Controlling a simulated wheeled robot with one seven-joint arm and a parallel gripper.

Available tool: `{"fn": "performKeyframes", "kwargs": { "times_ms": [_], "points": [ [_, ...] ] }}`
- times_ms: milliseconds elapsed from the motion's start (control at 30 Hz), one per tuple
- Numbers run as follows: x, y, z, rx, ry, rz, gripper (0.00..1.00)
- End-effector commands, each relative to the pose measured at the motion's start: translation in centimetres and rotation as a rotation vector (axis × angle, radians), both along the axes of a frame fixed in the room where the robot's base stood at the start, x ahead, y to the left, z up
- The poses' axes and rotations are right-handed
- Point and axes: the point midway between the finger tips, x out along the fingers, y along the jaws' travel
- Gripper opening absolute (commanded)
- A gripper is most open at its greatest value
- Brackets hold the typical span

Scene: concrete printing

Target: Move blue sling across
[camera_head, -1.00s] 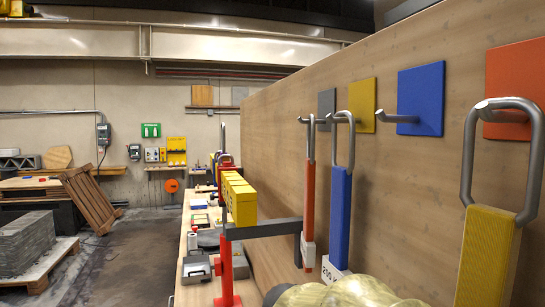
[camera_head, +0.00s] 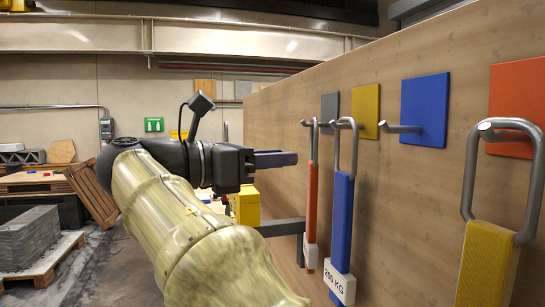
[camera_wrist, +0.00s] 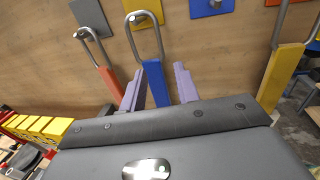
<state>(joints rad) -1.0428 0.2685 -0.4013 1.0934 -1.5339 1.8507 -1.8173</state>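The blue sling (camera_head: 341,220) hangs upright by its metal loop from the hook in front of the yellow panel (camera_head: 366,111). A white "200 KG" tag is at its lower end. In the wrist view the blue sling (camera_wrist: 156,82) shows between the two purple fingers. My gripper (camera_head: 292,158) is open and empty, pointing at the board to the left of the sling in the head view. The fingers (camera_wrist: 158,84) look apart from the sling. The hook on the blue panel (camera_head: 424,112) is empty.
A red sling (camera_head: 312,205) hangs from the grey panel's hook, close left of the blue one. A yellow sling (camera_head: 487,262) hangs from the orange panel's hook (camera_head: 515,90) at right. Yellow blocks (camera_head: 246,206) and a dark bar (camera_head: 280,228) stand below my gripper.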

Motion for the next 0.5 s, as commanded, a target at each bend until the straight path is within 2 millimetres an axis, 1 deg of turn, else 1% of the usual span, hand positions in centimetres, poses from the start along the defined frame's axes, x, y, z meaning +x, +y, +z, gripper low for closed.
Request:
{"fn": "performKeyframes", "kwargs": {
  "times_ms": [267, 367, 500],
  "points": [
    [0.2, -0.3, -0.1, 0.002, 0.001, 0.001, 0.31],
    [0.4, -0.9, 0.0, 0.001, 0.002, -0.001, 0.31],
    [1.0, -2.4, 0.0, 0.002, 0.002, -0.001, 0.31]
  ]
}}
